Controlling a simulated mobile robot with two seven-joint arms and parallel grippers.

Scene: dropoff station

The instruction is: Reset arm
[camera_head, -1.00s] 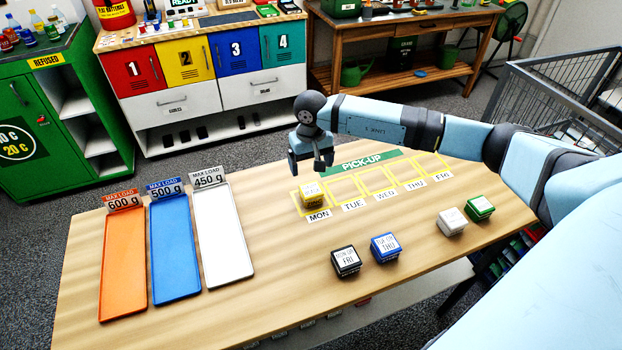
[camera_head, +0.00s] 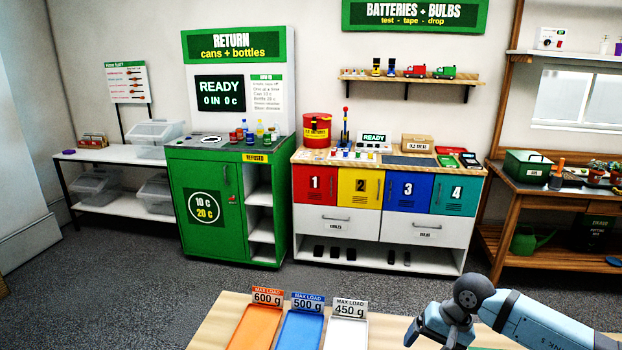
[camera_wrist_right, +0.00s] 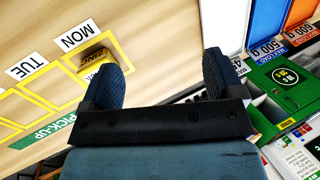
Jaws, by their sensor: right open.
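My right gripper (camera_head: 445,332) shows at the bottom right of the head view, over the wooden table. In the right wrist view its two fingers (camera_wrist_right: 162,78) stand wide apart with nothing between them. A yellow block (camera_wrist_right: 95,60) sits in the MON square of the pick-up area, beside and partly behind the left finger in that view. My left gripper is in neither view.
Orange (camera_head: 254,328), blue (camera_head: 299,330) and white (camera_head: 346,333) trays lie on the table. Behind stand a green return machine (camera_head: 208,205), a cabinet with numbered doors (camera_head: 360,235) and a wooden workbench (camera_head: 545,190). Open grey floor lies to the left.

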